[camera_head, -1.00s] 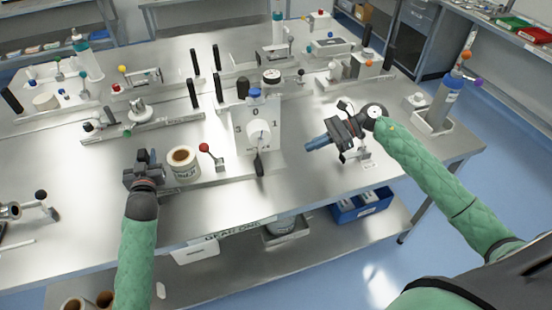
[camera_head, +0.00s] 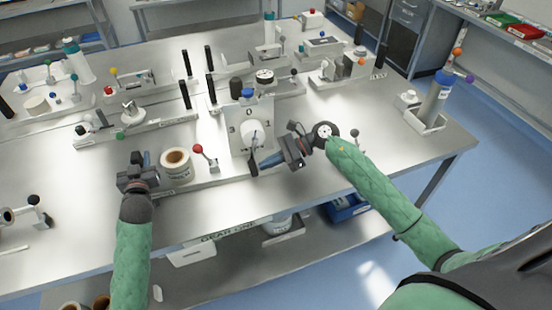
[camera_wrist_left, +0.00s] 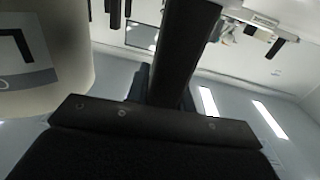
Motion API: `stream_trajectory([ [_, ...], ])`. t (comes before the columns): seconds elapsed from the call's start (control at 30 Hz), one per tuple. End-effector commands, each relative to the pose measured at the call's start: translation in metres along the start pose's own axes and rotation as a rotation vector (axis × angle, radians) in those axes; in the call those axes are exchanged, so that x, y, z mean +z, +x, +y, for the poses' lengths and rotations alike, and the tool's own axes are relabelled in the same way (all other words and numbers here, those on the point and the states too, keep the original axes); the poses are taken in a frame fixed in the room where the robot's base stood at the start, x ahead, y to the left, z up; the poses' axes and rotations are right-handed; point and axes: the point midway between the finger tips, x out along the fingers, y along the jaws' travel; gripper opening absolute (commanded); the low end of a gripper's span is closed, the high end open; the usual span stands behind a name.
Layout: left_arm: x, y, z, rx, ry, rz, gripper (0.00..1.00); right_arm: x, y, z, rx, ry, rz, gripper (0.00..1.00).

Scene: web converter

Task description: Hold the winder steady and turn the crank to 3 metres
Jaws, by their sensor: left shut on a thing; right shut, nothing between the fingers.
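The winder (camera_head: 238,140) is a pale upright box with a numbered face and a round white hub (camera_head: 252,134), on a long base. Its dark crank (camera_head: 253,163) hangs down from the hub. A white roll (camera_head: 176,166) with a brown core stands on the base to the left. My left gripper (camera_head: 137,165) is left of the roll; in the left wrist view it is shut on a dark upright bar (camera_wrist_left: 185,50).
A red-knobbed lever (camera_head: 198,150) stands between roll and winder. Several other bench fixtures fill the table behind. A bottle in a stand (camera_head: 437,100) is at the right edge. The table (camera_head: 360,135) is clear right of my right gripper.

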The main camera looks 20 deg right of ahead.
Motion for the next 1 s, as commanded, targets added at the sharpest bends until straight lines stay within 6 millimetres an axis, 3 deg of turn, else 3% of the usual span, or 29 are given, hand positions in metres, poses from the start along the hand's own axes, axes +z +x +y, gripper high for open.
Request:
stream_trajectory([
  [0.03,0.0111,-0.0009,-0.001,-0.003,0.001,-0.017,0.0,-0.0012,0.0026,-0.0001,0.0,0.0,-0.001,0.0],
  [1.0,0.0111,-0.0009,-0.0008,-0.003,0.001,-0.017,0.0,-0.0006,0.0109,0.0001,0.002,0.0,-0.084,0.0],
])
